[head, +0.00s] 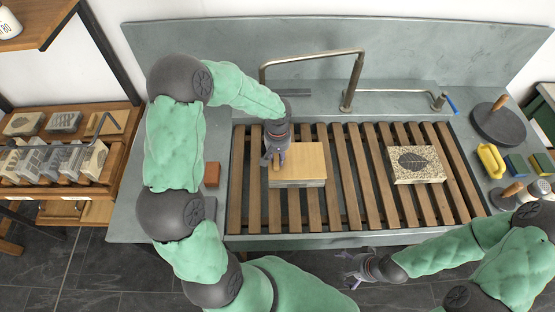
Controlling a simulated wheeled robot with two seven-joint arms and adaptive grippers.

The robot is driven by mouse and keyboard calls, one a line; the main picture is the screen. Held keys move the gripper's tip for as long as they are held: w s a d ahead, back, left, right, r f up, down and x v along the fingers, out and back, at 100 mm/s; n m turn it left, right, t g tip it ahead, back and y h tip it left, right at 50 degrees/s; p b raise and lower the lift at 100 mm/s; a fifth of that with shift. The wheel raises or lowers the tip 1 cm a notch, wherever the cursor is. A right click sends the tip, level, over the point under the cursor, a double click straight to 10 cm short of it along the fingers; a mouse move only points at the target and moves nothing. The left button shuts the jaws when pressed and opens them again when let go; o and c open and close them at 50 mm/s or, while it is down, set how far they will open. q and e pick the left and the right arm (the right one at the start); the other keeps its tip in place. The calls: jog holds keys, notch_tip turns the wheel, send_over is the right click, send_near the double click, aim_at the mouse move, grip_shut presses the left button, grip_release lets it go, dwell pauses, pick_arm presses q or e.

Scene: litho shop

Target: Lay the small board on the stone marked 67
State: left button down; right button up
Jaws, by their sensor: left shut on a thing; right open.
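The small board (306,160) is a flat, tan wooden piece. It lies over, or just above, a grey stone (300,184) on the slatted rack; I cannot tell if they touch. My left gripper (273,163) is shut on the board's left edge. The board hides the stone's top and no number can be read on it. A second stone (432,175), speckled with a dark leaf picture, lies on the right of the rack. My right gripper (352,270) is open and empty, in front of the sink's front edge.
The wooden slats (354,190) between the two stones are bare. A bent metal tap (350,90) rises behind the rack. A dark round disc with a handle (498,122) and a yellow object (491,160) stand at right. A shelf (118,146) with several stones is at left.

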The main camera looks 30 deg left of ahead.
pick_arm(q)
notch_tip(320, 180, down, 2)
jog(key=shift+f, duration=0.1)
jog(key=shift+f+b, duration=0.1)
jog(key=shift+b, duration=0.2)
jog(key=c, duration=1)
grip_release()
jog(key=shift+o, duration=0.2)
jog(key=shift+r+p, duration=0.25)
jog(key=shift+p, duration=0.05)
notch_tip(320, 180, up, 12)
jog(key=p, duration=0.2)
